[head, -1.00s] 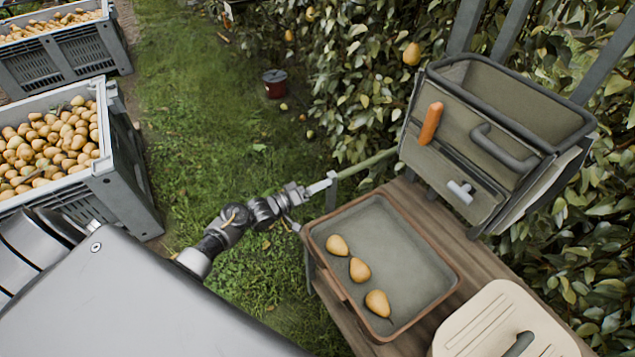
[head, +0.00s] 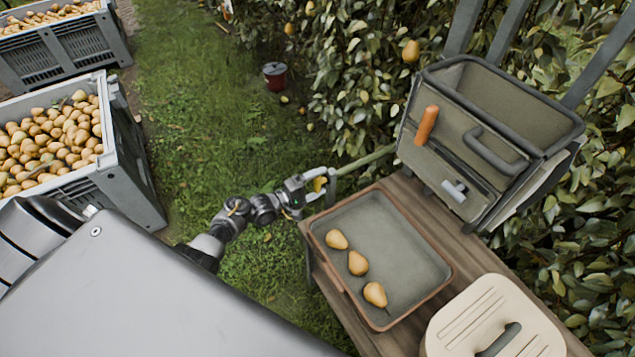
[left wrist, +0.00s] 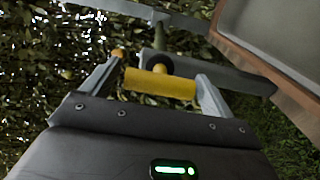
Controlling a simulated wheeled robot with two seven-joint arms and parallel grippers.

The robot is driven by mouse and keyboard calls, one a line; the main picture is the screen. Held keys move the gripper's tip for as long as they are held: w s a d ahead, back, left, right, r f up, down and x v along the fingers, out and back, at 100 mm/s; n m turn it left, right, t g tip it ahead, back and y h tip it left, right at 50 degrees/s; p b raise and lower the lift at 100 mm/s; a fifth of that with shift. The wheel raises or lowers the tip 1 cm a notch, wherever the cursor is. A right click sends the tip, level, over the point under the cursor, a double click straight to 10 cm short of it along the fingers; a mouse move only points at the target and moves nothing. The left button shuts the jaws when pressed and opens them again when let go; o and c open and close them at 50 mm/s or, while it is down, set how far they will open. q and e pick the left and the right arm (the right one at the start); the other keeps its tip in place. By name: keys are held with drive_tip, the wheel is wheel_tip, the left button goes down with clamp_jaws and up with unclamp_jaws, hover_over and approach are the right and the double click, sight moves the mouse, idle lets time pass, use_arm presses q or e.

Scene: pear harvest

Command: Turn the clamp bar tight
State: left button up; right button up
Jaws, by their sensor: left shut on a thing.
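The clamp bar is a short yellow bar (left wrist: 160,84) in the left wrist view, in front of a dark round end and a grey metal piece (left wrist: 215,77). In the head view the yellow bar (head: 319,184) shows small at the bench's left end. My left gripper (head: 322,184) is shut on it, with one finger at each end of the bar in the left wrist view (left wrist: 157,86). A green pole (head: 368,160) runs from just behind the gripper toward the tool caddy. How tight the clamp is cannot be seen. My right gripper is out of view.
A brown-rimmed tray (head: 425,228) with three pears lies on the wooden bench (head: 455,245), close beside the gripper.

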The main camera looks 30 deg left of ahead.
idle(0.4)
use_arm(q)
drive_tip(key=o, duration=0.8)
drive_tip(key=shift+s, duration=0.1)
drive_tip(key=v, duration=1)
drive_tip(key=shift+s+a+b, duration=0.2)
drive_tip(key=shift+s+b, duration=0.1)
drive_tip(key=shift+b, duration=0.15)
drive_tip(key=shift+f, duration=0.1)
